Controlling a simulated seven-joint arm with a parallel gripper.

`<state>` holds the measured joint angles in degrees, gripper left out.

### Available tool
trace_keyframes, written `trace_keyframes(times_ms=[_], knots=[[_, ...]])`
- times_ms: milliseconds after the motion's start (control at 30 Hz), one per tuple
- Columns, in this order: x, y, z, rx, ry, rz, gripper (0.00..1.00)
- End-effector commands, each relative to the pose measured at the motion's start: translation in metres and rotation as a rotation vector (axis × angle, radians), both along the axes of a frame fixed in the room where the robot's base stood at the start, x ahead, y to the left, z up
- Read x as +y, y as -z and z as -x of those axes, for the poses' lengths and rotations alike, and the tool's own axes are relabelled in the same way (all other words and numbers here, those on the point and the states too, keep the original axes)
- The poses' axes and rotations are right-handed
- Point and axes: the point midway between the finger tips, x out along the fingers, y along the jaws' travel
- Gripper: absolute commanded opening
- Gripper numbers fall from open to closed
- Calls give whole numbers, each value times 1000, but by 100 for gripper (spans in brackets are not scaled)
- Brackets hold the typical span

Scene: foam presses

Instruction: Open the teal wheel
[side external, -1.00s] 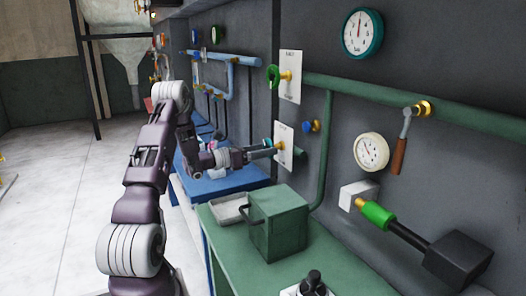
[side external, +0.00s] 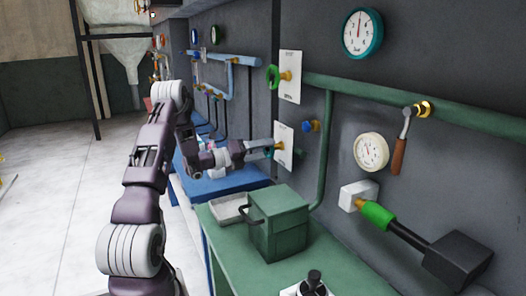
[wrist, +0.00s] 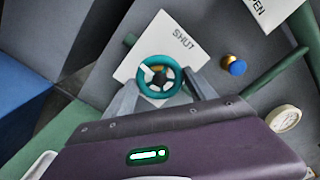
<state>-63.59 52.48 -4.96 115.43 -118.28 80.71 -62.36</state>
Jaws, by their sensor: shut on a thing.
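The teal wheel (wrist: 158,59) is a ring with spokes and a brass hub, in front of a white plate marked SHUT (wrist: 187,38) in the wrist view. My gripper (wrist: 162,84) has one grey finger on each side of the wheel's rim and is shut on it. In the side view the gripper (side external: 259,149) reaches the wall at a white plate (side external: 285,146), and only a little of the teal wheel (side external: 270,150) shows beside the fingers.
A plate reading OPEN (wrist: 262,8) is above right in the wrist view. A blue knob (side external: 311,126) and green pipe (side external: 326,155) are right of the wheel. A green box (side external: 280,228) stands on the bench below. A green-handled valve (side external: 272,77) is above.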

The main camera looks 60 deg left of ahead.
Motion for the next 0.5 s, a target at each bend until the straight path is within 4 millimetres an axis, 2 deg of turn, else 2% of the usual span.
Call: trace_keyframes(times_ms=[500], knots=[[0,1,1,3,-1,50,24]])
